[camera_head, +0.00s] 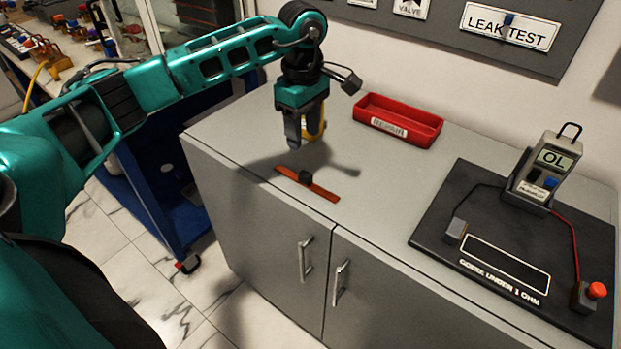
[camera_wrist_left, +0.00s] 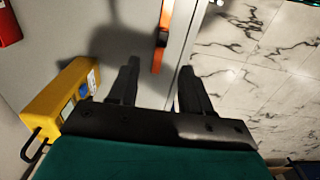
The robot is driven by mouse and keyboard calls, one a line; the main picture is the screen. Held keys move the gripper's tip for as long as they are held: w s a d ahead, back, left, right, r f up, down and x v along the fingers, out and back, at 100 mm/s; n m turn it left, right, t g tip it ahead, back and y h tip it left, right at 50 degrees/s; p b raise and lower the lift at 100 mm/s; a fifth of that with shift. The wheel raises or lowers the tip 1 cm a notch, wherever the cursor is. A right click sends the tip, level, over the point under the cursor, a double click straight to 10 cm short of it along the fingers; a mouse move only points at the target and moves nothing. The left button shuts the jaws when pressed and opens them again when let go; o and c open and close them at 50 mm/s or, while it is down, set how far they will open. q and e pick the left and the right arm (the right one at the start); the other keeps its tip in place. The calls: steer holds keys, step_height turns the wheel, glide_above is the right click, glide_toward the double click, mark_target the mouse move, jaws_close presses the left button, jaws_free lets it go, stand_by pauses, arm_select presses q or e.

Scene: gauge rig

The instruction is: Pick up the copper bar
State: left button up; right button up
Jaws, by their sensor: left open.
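The copper bar (camera_head: 323,192) is a thin flat orange-brown strip with a small black block (camera_head: 306,177) at its middle. It lies on the grey cabinet top near the front edge. In the left wrist view the bar (camera_wrist_left: 166,15) runs upward from between and beyond my fingertips, close to the counter edge. My left gripper (camera_head: 303,142) points down above the counter, behind and above the bar, apart from it. In the left wrist view its two black fingers (camera_wrist_left: 160,68) are spread with nothing held between them. My right gripper is not in view.
A yellow device (camera_wrist_left: 62,98) stands close beside my left gripper, mostly hidden in the head view. A red tray (camera_head: 398,121) lies at the back. A black test board (camera_head: 470,190) with a meter (camera_head: 545,170) is at the right. Counter between bar and board is clear.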

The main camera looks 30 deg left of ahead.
arm_select(q)
glide_above(305, 173)
step_height(305, 173, down, 5)
steer(key=shift+w+a+f, duration=0.1)
steer(key=shift+a, duration=0.05)
steer(key=shift+d+f, duration=0.15)
steer(key=shift+f, duration=1.2)
steer(key=shift+d+f, duration=0.1)
steer(key=shift+f, duration=1.2)
steer(key=shift+s, duration=0.2)
steer(key=shift+c, duration=0.4)
jaws_close()
